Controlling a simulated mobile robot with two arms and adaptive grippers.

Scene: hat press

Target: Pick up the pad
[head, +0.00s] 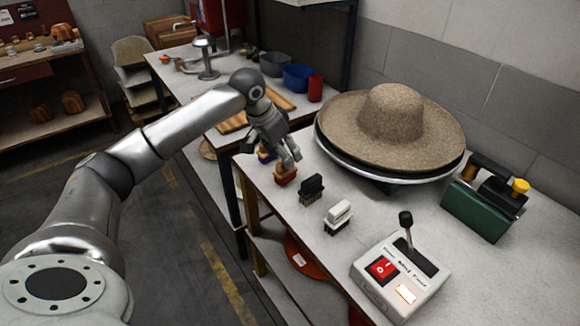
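Several small brush-like or pad-like blocks stand in a row along the near-left edge of the white table. I cannot tell for sure which is the pad. My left gripper (289,160) points down just above the red block, fingers apart. Whether it touches the block is unclear. My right gripper is not in view.
A wide straw hat (391,115) rests on a round press plate. A control box (401,276) with a lever and red switch stands in front. A green device (485,206) with yellow knobs sits at right. A second bench with bowls (298,77) stands behind.

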